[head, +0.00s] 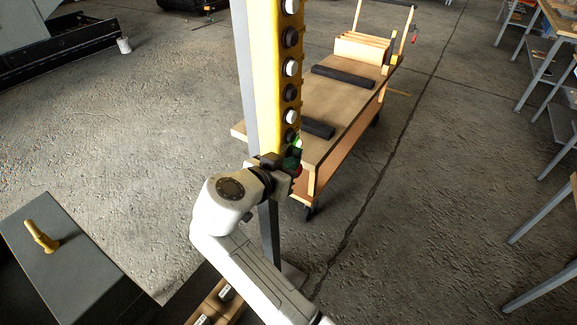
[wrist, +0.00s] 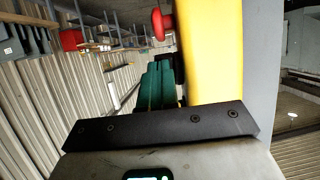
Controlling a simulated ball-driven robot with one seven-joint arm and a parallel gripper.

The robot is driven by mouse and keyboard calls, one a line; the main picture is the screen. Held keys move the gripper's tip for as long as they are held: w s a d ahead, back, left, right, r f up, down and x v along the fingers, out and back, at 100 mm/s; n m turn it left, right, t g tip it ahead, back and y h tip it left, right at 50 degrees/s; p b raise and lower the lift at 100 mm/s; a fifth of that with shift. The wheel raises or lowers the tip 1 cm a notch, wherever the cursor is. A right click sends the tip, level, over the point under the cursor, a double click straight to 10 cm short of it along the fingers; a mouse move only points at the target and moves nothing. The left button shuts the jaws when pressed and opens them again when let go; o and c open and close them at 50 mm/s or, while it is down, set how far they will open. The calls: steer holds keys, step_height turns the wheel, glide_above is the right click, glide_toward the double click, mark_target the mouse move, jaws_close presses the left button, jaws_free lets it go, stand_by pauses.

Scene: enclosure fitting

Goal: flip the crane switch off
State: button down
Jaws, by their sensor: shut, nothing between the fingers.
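The yellow crane control box (head: 267,60) hangs upright on a grey post, with a column of black and white buttons (head: 290,67) along its right side. A red mushroom-shaped knob (head: 298,171) shows at its lower end, and the wrist view shows this knob (wrist: 162,22) sticking out left from the yellow box (wrist: 212,50). My gripper (head: 292,158) is at the box's lower end, close to the red knob. Its green fingers (wrist: 160,88) are shut and empty, beside the yellow face. I cannot tell whether they touch the box. My gripper partly hides the lower box.
A wooden cart (head: 337,105) with black bars stands just behind the post. Workbenches (head: 545,45) line the right edge. The concrete floor between is mostly clear.

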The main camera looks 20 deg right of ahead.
steer(key=s+r+t+h+b, duration=0.5)
steer(key=s+r+b, duration=0.5)
steer(key=b, duration=1.3)
steer(key=s+h, duration=0.1)
steer(key=s, duration=0.2)
steer(key=shift+s+d+h, duration=0.15)
steer(key=shift+d+h, duration=0.1)
steer(key=shift+h, duration=0.05)
steer(key=shift+r, duration=0.15)
